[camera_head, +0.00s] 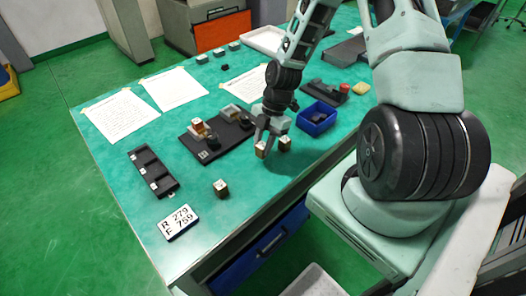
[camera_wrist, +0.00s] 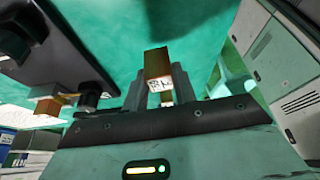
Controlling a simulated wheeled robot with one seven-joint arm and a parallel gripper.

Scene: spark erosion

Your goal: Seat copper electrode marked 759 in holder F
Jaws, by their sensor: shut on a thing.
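My gripper (camera_head: 264,140) is shut on a small copper block with a pale marked face (camera_head: 260,151), low over the front of the green table. In the wrist view the copper block (camera_wrist: 158,64) is between the fingers; its label is too small to read surely. Whether it touches the table I cannot tell. A dark fixture plate (camera_head: 209,154) lies just left of the gripper, bearing two holders; the left holder (camera_head: 198,130) has a copper-coloured part on it. Letters on the plate are unreadable. A card (camera_head: 178,222) reads "R 279" and "F 759".
A similar block (camera_head: 285,143) stands close right of the gripper, another (camera_head: 220,188) near the front edge. A black rack (camera_head: 152,172) lies left, a blue bin (camera_head: 316,118) right. Paper sheets (camera_head: 122,115) lie behind. Table between rack and fixture plate is clear.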

